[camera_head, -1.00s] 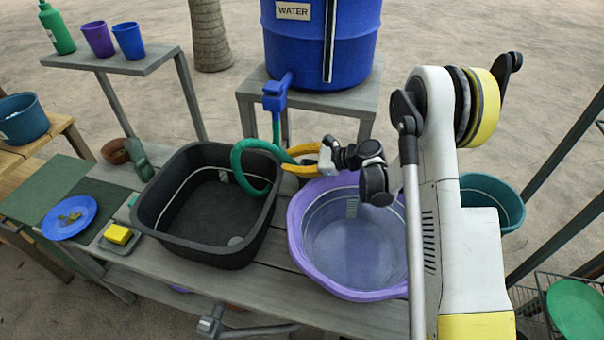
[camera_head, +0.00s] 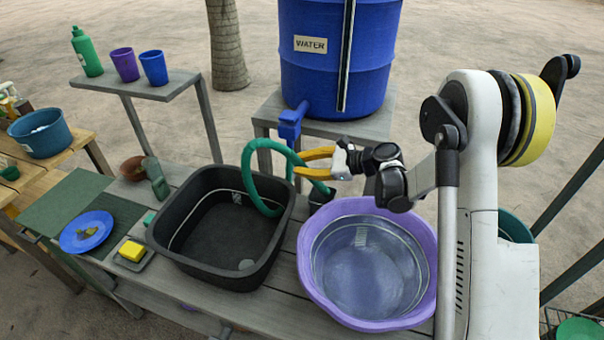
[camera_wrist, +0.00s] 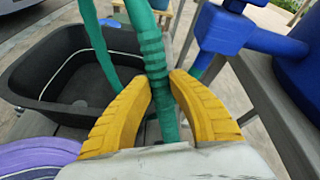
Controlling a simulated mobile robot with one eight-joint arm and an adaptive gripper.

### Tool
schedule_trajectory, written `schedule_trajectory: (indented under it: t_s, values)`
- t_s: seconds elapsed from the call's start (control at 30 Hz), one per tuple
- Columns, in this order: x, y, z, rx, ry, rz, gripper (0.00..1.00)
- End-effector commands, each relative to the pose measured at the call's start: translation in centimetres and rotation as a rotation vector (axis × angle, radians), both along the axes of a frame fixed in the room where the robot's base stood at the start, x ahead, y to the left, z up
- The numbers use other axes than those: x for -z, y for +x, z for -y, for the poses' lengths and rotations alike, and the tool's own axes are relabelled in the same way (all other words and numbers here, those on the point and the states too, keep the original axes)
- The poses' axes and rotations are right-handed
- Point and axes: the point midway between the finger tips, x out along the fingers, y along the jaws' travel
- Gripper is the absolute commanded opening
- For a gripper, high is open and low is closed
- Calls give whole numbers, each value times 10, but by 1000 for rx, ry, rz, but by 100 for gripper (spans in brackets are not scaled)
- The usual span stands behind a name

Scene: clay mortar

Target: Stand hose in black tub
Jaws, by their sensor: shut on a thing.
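The green hose (camera_head: 252,158) arches from beside the blue tap, and its free end hangs inside the black tub (camera_head: 180,250) near the tub's right wall. My gripper (camera_head: 306,164) is at the right of the tub with its yellow fingers on the hose. In the wrist view, the hose (camera_wrist: 152,50) runs between the two yellow fingers of my gripper (camera_wrist: 160,98), which are closed on its ribbed part. The black tub (camera_wrist: 30,75) shows there at the left, with a hose length over it. Whether the hose end touches the tub floor is unclear.
A purple basin (camera_head: 425,240) with clear water stands right of the tub. The blue water barrel (camera_head: 365,65) and its tap (camera_head: 291,122) are behind. A blue plate (camera_head: 72,240) and a yellow sponge (camera_head: 132,250) lie left of the tub.

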Motion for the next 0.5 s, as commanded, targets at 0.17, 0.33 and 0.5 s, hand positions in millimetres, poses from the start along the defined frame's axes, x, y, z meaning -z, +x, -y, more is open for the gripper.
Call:
schedule_trajectory:
  t_s: [0.17, 0.33, 0.5]
  values:
    - [-31, -5, -10, -2, 0, -1, 0]
    - [-50, -10, -22, -2, 0, 1, 0]
    - [-69, -14, -32, -2, 0, 1, 0]
